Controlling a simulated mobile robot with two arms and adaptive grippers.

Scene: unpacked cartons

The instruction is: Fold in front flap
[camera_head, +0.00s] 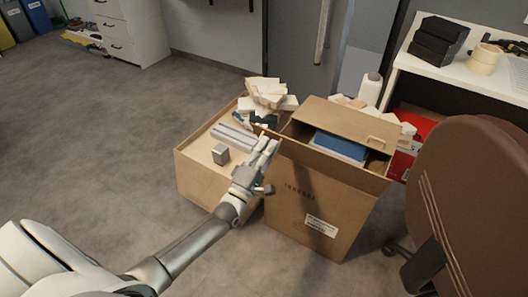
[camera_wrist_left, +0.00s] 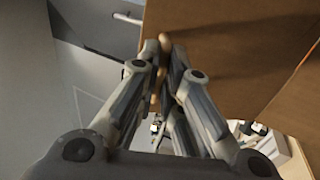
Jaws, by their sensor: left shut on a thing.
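The tall open carton (camera_head: 316,210) stands on the floor with a white label on its front. A wide flap (camera_head: 345,118) slants over its back part. Inside lies a blue item (camera_head: 339,147). My left gripper (camera_head: 270,146) is at the carton's upper left front corner, with its fingers pointing up. In the left wrist view, my gripper (camera_wrist_left: 166,65) is shut on the edge of a brown cardboard panel (camera_wrist_left: 235,45), which looks like a flap of the carton. Its fingers hide part of that edge. My right gripper is out of view.
A lower carton (camera_head: 198,180) stands against the left side, with a small grey box (camera_head: 220,154) and pale pieces on top. A brown chair (camera_head: 475,190) is close on the right. A white shelf (camera_head: 465,70) stands behind. The floor at left is clear.

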